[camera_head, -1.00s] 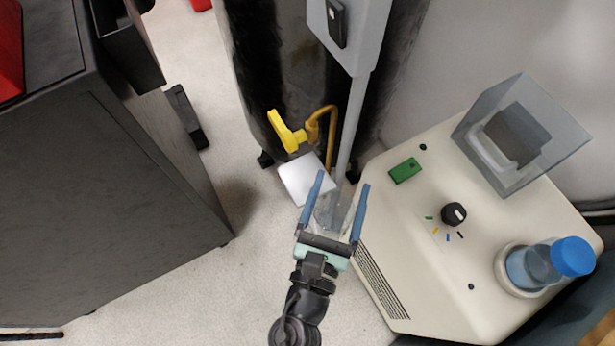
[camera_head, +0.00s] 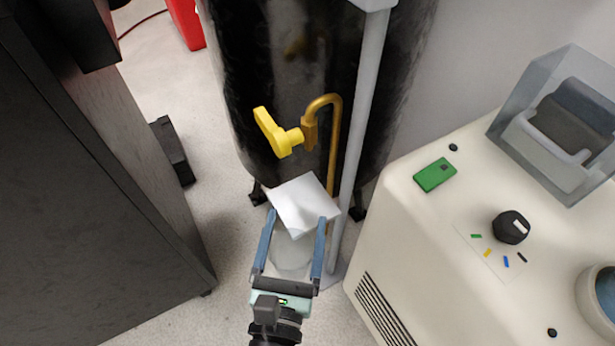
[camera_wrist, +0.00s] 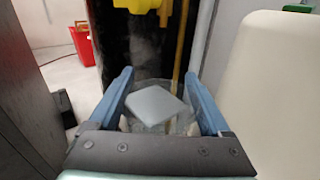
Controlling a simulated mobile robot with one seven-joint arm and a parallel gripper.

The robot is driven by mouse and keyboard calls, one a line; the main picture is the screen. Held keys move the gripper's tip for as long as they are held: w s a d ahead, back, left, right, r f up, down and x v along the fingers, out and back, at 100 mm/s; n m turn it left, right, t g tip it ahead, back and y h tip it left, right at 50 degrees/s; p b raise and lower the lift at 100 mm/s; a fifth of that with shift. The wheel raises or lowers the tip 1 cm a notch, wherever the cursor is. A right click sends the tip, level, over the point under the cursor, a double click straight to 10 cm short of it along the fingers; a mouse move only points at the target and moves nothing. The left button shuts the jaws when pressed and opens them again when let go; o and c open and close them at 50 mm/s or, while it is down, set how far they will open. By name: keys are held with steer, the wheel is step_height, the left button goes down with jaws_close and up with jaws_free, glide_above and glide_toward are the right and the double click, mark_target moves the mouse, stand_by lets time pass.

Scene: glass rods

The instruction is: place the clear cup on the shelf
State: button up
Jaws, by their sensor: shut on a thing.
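The clear cup (camera_head: 289,251) is between the two blue fingers of my gripper (camera_head: 294,240), which is shut on it. The cup also shows, faintly, between the fingers in the wrist view (camera_wrist: 150,124). A small white square shelf (camera_head: 303,207) is just beyond the fingertips, below the yellow-handled tap. In the wrist view the shelf (camera_wrist: 155,104) shows between the fingers, behind or through the clear cup. I cannot tell from these views whether cup and shelf touch.
A black tank with a yellow tap handle (camera_head: 277,134) and brass pipe (camera_head: 334,140) stands behind the shelf. A grey pole (camera_head: 359,139) is close on the right. A cream machine (camera_head: 432,245) is at right, a dark cabinet (camera_head: 85,220) at left.

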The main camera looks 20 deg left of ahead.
steer(key=f+x, duration=0.1)
steer(key=x, duration=0.4)
steer(key=f+x, duration=0.1)
steer(key=x, duration=0.4)
steer(key=f+b+x, duration=0.1)
steer(key=x, duration=0.5)
steer(key=shift+d+f, duration=0.1)
steer(key=shift+f, duration=0.15)
steer(key=shift+r, duration=0.15)
steer(key=shift+s, duration=0.1)
steer(key=o, duration=1.3)
